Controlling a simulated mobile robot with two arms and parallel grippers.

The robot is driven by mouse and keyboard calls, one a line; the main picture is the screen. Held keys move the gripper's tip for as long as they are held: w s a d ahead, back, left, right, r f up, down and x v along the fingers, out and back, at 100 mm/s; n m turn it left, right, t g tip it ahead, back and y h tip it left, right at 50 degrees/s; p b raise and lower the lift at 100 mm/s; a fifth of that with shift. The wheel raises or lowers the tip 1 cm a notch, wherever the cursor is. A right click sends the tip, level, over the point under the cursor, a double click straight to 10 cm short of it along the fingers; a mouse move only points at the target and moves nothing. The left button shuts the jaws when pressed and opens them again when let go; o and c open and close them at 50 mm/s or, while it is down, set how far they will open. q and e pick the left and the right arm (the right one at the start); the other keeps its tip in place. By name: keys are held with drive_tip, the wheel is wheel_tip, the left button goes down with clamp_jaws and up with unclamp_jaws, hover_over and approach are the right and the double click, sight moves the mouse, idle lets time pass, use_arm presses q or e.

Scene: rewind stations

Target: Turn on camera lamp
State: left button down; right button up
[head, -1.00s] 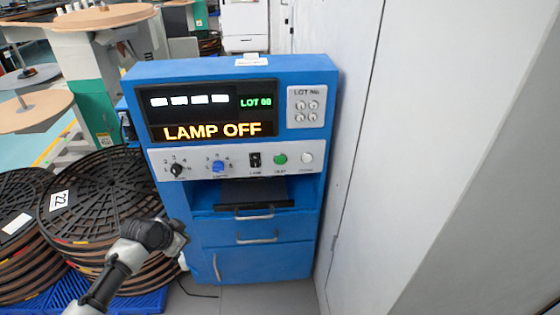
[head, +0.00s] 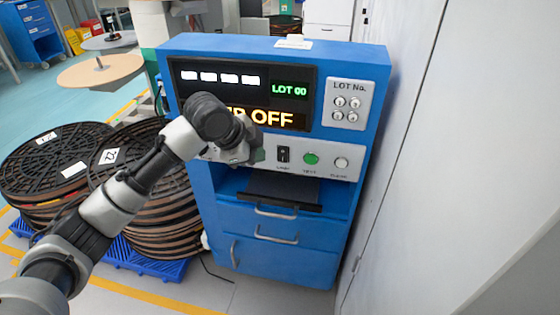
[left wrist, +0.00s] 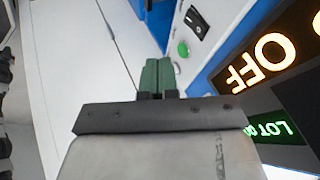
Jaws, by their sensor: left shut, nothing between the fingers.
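The blue station (head: 290,190) has a grey control panel with a black lamp rocker switch (head: 283,154). The switch also shows in the left wrist view (left wrist: 197,21). The amber display (head: 275,117) is partly hidden by my left arm; its visible letters end in "OFF". My left gripper (head: 258,155) is shut and empty, just left of the switch in the head view. In the left wrist view its green fingertips (left wrist: 158,66) are together and apart from the switch. My right gripper is not in view.
A green button (head: 311,158) and a white button (head: 341,163) sit right of the switch. The panel's knobs are hidden behind my arm. A white wall (head: 420,130) stands close at the right. Black reels (head: 50,160) are stacked at the left.

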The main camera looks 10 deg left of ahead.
sight(279, 161)
use_arm(q)
drive_tip(key=shift+w+d+f+b, duration=0.2)
drive_tip(key=shift+w+d+f, duration=0.4)
drive_tip(key=shift+w+f, duration=0.8)
drive_tip(key=shift+w+d+f+b, duration=0.15)
drive_tip(key=shift+w+d+f, duration=0.4)
drive_tip(key=shift+w+f, duration=0.85)
drive_tip(key=shift+w+d+f+b, duration=0.2)
drive_tip(key=shift+w+d+f, duration=0.4)
drive_tip(key=shift+w+f, duration=0.8)
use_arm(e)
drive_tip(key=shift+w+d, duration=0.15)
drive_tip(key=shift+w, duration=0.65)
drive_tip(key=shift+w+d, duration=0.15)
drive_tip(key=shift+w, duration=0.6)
